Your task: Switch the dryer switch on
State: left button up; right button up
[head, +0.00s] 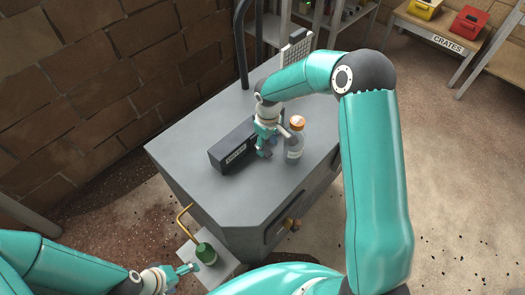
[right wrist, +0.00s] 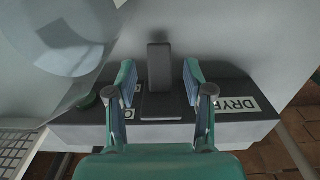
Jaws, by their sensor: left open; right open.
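The dark dryer switch box (head: 230,158) with a white label sits on the grey cabinet top (head: 190,142). In the right wrist view the box (right wrist: 240,128) shows part of a DRYER label, and a dark upright switch lever (right wrist: 159,68) stands on its top. My right gripper (head: 265,152) is at the right end of the box. In the right wrist view this gripper (right wrist: 160,82) is open, with one finger on each side of the lever and gaps between. The head view hides the lever behind the gripper. My left gripper (head: 188,271) is open and empty, low at the left.
A clear bottle with an orange cap (head: 296,140) stands close beside my right gripper. A green object (head: 206,253) rests on a pale plate below the cabinet, near my left gripper. A grey panel with a grid (head: 296,49) stands at the back. The cabinet's left top is clear.

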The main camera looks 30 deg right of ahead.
aim_at(267, 152)
jog(key=shift+w+f+b, duration=0.1)
jog(key=shift+f+b, duration=1.55)
jog(key=shift+f, duration=0.25)
jog(key=shift+c, duration=0.3)
jog(key=c, duration=0.7)
